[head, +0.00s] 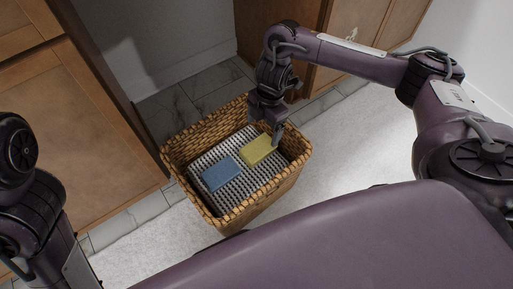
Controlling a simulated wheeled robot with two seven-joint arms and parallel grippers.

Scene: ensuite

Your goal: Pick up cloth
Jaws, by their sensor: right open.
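A black-and-white checked cloth (239,192) lies spread in the bottom of a wicker basket (289,179). A blue block (222,174) and a yellow block (258,150), like sponges or folded cloths, lie on top of it. My right gripper (268,126) reaches down over the back right rim of the basket. It is open, with its fingers just beside and above the yellow block; I cannot tell whether they touch it. Part of the checked cloth is hidden under the two blocks and behind the gripper. My left arm shows at the left edge, but its gripper is not in view.
The basket stands on the floor, partly on a pale rug (345,150) and near grey tiles (188,93). A wooden cabinet (95,130) is close on the left, and another wooden cabinet (345,30) stands behind the right arm. The rug to the right is clear.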

